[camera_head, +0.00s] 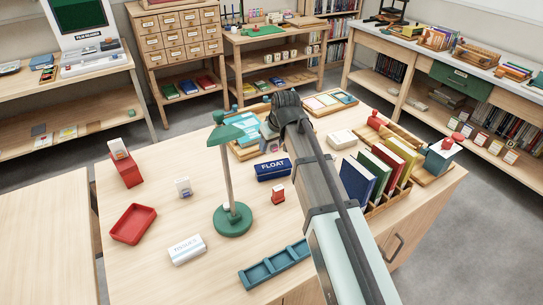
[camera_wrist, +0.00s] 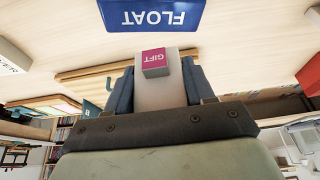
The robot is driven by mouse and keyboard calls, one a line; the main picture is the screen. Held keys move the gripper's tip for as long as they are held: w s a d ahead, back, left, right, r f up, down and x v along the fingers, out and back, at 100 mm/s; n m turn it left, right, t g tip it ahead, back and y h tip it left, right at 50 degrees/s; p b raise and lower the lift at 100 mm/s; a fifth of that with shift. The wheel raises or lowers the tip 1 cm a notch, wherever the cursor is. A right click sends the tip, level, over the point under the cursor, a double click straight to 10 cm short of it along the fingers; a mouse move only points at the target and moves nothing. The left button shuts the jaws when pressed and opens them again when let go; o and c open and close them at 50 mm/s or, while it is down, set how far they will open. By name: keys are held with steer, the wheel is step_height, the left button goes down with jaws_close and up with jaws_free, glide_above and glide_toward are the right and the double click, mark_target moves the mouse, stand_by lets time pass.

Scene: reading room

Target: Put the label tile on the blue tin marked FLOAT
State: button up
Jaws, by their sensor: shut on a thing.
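The blue tin marked FLOAT (camera_head: 273,168) lies on the large wooden table, right of the green lamp. In the wrist view the tin (camera_wrist: 152,14) is at the top edge, its lettering upside down and its upper part cut off. My gripper (camera_wrist: 158,76) is shut on a pale block-like piece with a magenta face reading GIFT (camera_wrist: 154,62). I cannot tell for certain that this is the label tile. The held piece is apart from the tin in the picture.
The green lamp (camera_head: 232,217) stands left of the tin, and a small red item (camera_head: 278,196) stands just in front of it. Upright books (camera_head: 365,178) fill a wooden rack at right. A blue divided tray (camera_head: 274,265) lies at the front. Bare tabletop shows at left.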

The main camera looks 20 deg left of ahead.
mark_target(271, 163)
steer(key=shift+f, duration=2.6)
steer(key=o, duration=1)
steer(key=shift+f, duration=0.1)
steer(key=shift+o, duration=0.2)
steer(key=v, duration=1.2)
